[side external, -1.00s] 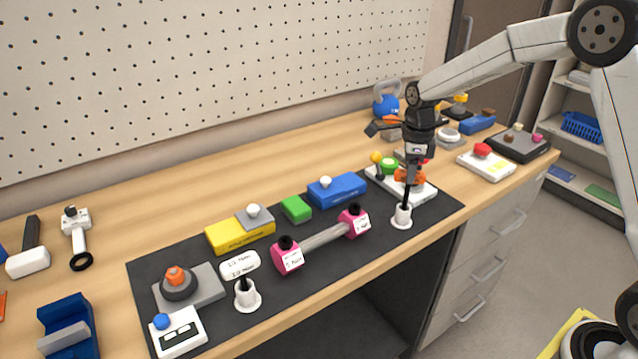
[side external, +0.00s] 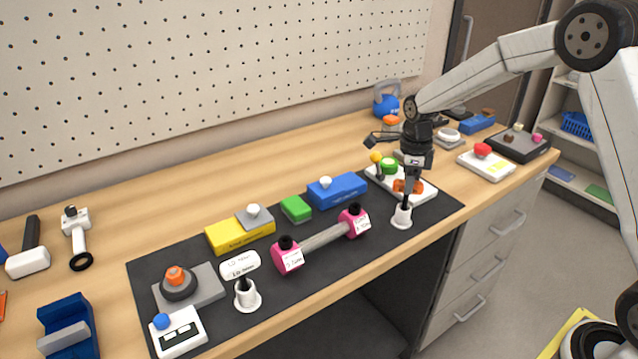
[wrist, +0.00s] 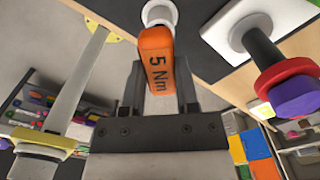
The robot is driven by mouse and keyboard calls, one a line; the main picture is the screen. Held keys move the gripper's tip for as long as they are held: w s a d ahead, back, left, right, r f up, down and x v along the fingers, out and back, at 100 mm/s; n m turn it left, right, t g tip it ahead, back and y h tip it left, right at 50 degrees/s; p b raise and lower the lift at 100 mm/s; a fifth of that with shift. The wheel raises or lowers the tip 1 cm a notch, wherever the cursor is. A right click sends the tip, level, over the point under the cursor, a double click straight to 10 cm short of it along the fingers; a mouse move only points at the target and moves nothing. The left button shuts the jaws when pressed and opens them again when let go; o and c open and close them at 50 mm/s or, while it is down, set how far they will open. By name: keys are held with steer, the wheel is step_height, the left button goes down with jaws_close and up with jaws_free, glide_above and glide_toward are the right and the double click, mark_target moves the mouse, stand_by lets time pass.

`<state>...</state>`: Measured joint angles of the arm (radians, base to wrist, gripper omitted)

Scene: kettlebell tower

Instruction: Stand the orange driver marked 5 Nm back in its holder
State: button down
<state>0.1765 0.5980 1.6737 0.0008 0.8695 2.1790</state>
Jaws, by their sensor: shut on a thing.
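The orange driver marked 5 Nm (wrist: 157,62) is held between my gripper's (wrist: 157,95) two fingers in the wrist view. In the side view its orange handle (side external: 400,186) shows at my gripper (side external: 410,184), upright above a small white holder (side external: 402,217). Only a short piece of the dark shaft shows above the holder, its lower end hidden inside the holder's mouth. The white holder also shows just past the handle in the wrist view (wrist: 158,13).
A second white holder (side external: 247,298) with a white-handled driver (side external: 240,265) stands at the mat's front left. A pink-ended bar (side external: 322,238) lies left of my gripper.

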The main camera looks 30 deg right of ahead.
steer(key=shift+c, duration=0.6)
jaws_free()
steer(key=shift+c, duration=0.2)
steer(key=shift+c, duration=1.4)
steer(key=shift+r, duration=3.55)
steer(key=shift+a, duration=0.1)
